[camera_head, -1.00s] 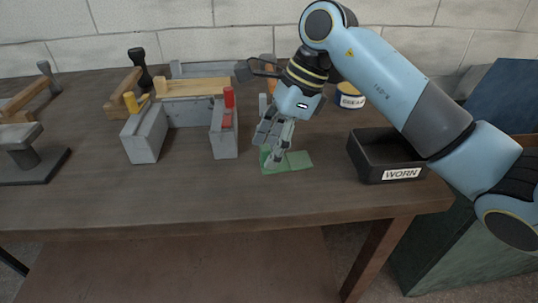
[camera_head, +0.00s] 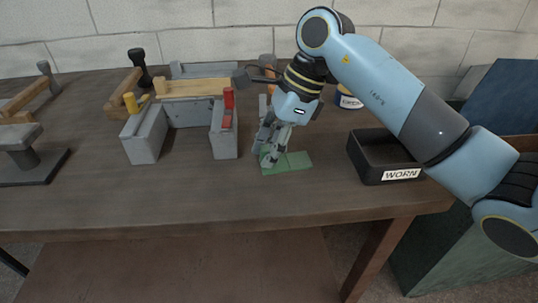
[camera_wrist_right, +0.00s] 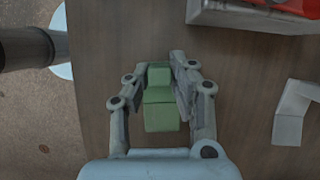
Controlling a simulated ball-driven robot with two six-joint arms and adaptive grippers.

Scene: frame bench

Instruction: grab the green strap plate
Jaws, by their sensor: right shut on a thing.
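The green strap plate (camera_head: 294,161) lies on the wooden table, right of the grey frame and left of the black tray. It also shows in the right wrist view (camera_wrist_right: 161,116), between the fingers. My right gripper (camera_head: 268,160) reaches down onto the plate's left part and is shut on it; the fingers hide some of that part in the head view. In the right wrist view the fingers (camera_wrist_right: 158,78) stand on both sides of the plate's raised far end. The plate appears to rest on the table. My left gripper is not in view.
A black tray labelled WORN (camera_head: 378,169) stands to the right. A labelled can (camera_head: 350,98) is behind. Table in front of the plate is clear.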

